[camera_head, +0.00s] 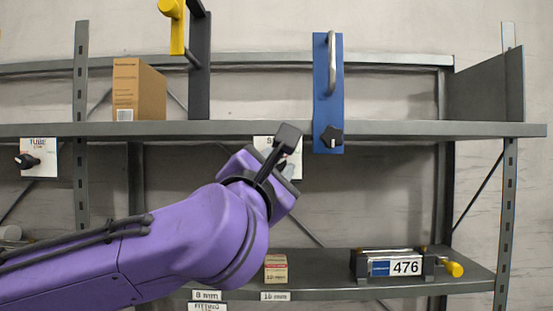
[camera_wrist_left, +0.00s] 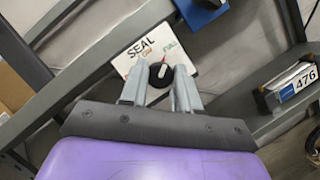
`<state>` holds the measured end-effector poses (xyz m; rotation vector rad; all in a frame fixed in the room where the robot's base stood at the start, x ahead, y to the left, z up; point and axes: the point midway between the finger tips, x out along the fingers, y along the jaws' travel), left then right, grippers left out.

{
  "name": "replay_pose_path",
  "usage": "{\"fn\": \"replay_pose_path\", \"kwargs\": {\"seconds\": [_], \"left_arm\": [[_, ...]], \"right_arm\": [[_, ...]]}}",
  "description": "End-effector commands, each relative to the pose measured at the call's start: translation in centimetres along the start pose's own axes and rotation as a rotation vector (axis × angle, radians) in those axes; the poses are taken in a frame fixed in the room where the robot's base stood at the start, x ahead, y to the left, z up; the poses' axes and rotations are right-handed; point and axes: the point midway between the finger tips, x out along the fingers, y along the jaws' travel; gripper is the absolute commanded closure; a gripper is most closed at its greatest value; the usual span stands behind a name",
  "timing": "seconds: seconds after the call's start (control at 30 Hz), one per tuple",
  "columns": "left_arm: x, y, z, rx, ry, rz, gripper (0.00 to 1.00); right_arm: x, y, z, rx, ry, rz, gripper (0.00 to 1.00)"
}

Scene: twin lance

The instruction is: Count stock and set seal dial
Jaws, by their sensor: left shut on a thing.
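The seal dial is a white plate marked SEAL (camera_wrist_left: 144,48) with a round black knob (camera_wrist_left: 161,75) bearing a white and red pointer mark. Smaller orange and green words on the plate are hard to read. In the left wrist view my left gripper (camera_wrist_left: 160,87) has one finger on each side of the knob and is shut on it. In the head view my purple wrist hides most of the seal plate (camera_head: 262,142) and the fingers. A carton (camera_head: 150,91) stands on the upper shelf and a small box (camera_head: 276,268) on the lower one. My right gripper is in neither view.
A counter reading 476 (camera_head: 405,267) with a yellow knob (camera_head: 454,269) sits on the lower shelf. A blue panel (camera_head: 321,105) with a handle and black knob, a TUBE dial plate (camera_head: 43,150) and a yellow lever (camera_head: 177,30) are nearby. The upper shelf's right part is bare.

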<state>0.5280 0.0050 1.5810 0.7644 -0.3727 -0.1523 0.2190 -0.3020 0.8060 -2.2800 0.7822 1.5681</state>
Motion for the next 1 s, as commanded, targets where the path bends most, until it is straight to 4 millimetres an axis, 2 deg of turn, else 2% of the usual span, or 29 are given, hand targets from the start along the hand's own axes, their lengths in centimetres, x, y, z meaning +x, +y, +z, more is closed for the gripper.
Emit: {"fn": "replay_pose_path", "kwargs": {"seconds": [0.67, 0.7, 0.77, 1.0], "left_arm": [[0.0, 0.01, 0.01, 0.06, 0.0, -0.024, 0.99], [0.0, 0.01, 0.01, 0.06, 0.0, -0.024, 0.62], [0.0, 0.01, 0.01, 0.06, 0.0, -0.024, 0.43], [0.0, 0.01, 0.01, 0.058, 0.0, -0.024, 0.43]], "right_arm": [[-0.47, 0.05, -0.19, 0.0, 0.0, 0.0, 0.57], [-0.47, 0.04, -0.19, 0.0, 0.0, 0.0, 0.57], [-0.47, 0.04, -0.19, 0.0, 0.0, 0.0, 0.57], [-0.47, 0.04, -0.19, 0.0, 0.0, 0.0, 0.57]]}}
